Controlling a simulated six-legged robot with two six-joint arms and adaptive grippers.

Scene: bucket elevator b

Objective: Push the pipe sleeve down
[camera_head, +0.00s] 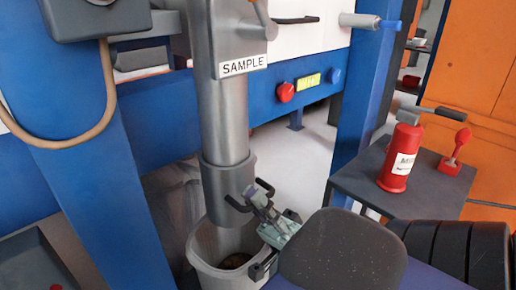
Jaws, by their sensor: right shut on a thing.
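The grey metal pipe (225,115) hangs down under a white SAMPLE label. The pipe sleeve (222,178) is a slightly wider grey cylinder around the pipe's lower part, with a dark handle (238,205) on its right side. The sleeve's bottom end is at the mouth of a grey bucket (205,272). My right gripper (256,199) comes in from the lower right and is shut on the sleeve's handle. My forearm hides part of the bucket's right side. My left gripper is out of view.
A blue beam with a red button (286,92) runs behind the pipe. A hose (75,140) hangs at left.

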